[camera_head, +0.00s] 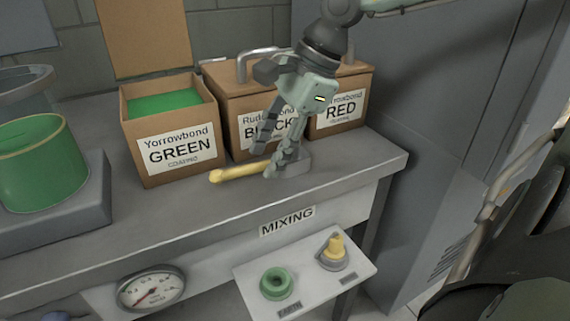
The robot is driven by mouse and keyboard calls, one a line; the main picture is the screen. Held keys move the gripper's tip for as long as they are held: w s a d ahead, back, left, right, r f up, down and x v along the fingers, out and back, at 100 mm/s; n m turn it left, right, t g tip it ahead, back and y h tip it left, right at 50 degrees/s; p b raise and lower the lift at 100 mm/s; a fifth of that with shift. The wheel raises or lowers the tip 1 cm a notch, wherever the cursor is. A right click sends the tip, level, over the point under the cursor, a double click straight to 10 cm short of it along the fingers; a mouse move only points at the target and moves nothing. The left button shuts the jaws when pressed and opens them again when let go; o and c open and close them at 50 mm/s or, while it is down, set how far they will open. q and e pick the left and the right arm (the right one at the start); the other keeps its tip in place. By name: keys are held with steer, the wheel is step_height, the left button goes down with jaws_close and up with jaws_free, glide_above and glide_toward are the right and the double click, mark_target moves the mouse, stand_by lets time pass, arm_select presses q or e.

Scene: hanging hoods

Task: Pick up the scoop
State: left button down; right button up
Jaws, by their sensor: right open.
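The scoop (237,172) lies on the grey bench in front of the boxes, with its yellow handle pointing left. Its grey metal head (297,163) is at the right end, partly hidden behind my right gripper. My right gripper (264,164) reaches down from above. Its fingers are apart around or just beside the scoop near where handle and head meet; I cannot tell whether they touch it. My left gripper is not in view.
A green container (42,165) sits on a grey base at left. A panel with green (277,283) and yellow knobs (334,252) juts out below the bench edge.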

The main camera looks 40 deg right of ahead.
steer(key=shift+x, duration=1.05)
jaws_close()
